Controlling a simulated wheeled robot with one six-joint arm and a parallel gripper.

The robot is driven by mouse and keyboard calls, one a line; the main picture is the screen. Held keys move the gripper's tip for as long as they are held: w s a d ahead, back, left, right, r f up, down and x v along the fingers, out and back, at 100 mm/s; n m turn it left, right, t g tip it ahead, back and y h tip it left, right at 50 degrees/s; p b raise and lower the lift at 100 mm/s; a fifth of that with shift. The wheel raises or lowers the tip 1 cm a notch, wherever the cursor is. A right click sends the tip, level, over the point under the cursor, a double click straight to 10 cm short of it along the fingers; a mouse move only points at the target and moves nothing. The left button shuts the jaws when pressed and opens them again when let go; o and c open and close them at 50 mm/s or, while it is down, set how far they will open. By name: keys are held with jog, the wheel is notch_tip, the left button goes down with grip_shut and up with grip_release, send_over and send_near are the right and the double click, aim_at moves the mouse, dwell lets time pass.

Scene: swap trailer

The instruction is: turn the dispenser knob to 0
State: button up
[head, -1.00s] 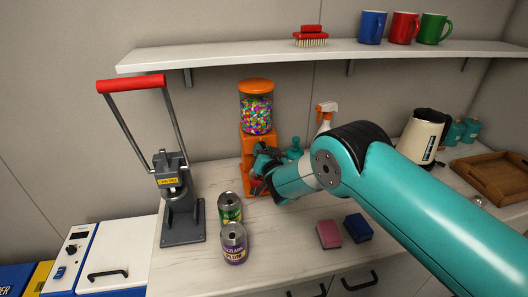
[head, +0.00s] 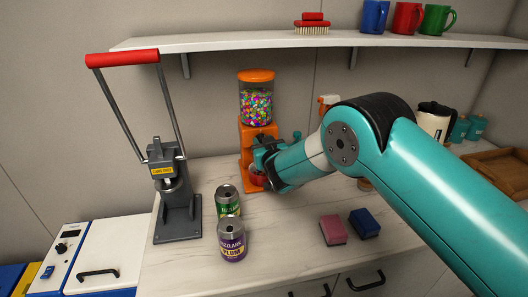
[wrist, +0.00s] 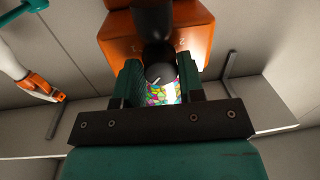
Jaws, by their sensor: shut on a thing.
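The candy dispenser (head: 257,104) stands at the back of the counter, an orange body under a clear globe of coloured sweets. My gripper (head: 262,153) is at the dispenser's front. In the wrist view the orange dispenser body (wrist: 118,38) is at the top, with small, faint marks on its face. The dark round knob (wrist: 159,73) sits between the two fingers of my gripper (wrist: 160,80), which are shut on it. A short pale line shows on the knob. I cannot tell which number it points to. In the head view the knob is hidden by my gripper.
A red cup (head: 257,178) is below my gripper. Two cans (head: 231,240) stand in front, with a grey lever press (head: 178,215) to their left. Pink (head: 333,229) and blue sponges (head: 364,222) lie at the right. A shelf (head: 230,41) runs above the dispenser.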

jog(key=shift+n+b, duration=0.9)
jog(key=shift+n, duration=0.1)
jog(key=shift+h, duration=0.3)
jog(key=o, duration=0.9)
jog(key=shift+b+v, duration=4.2)
jog(key=shift+v, duration=4.5)
jog(key=shift+w+d+r, duration=0.1)
jog(key=shift+d, duration=0.05)
